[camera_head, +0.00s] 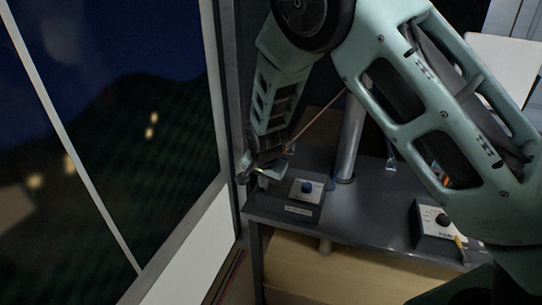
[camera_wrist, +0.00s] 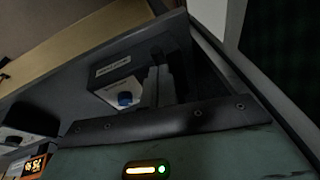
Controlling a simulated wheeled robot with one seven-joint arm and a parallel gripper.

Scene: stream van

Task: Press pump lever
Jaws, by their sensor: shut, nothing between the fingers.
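A dark control box (camera_head: 290,207) with a white top panel and a blue knob (camera_head: 307,187) stands at the left end of the grey shelf. A second box (camera_head: 432,240) at the right has a black knob and a small yellow lever (camera_head: 460,243); its lettering is too small to read surely. I cannot tell which control is the pump lever. My gripper (camera_head: 268,174) is shut and empty, just left of the blue-knob box. In the wrist view my gripper (camera_wrist: 156,88) is beside the blue knob (camera_wrist: 125,98); contact with the box cannot be told.
A metal post (camera_head: 350,140) rises from the grey shelf (camera_head: 365,207) behind the boxes. A large dark window (camera_head: 110,130) and its frame stand close left of my gripper. The shelf between the two boxes is mostly clear. My arm covers the upper right.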

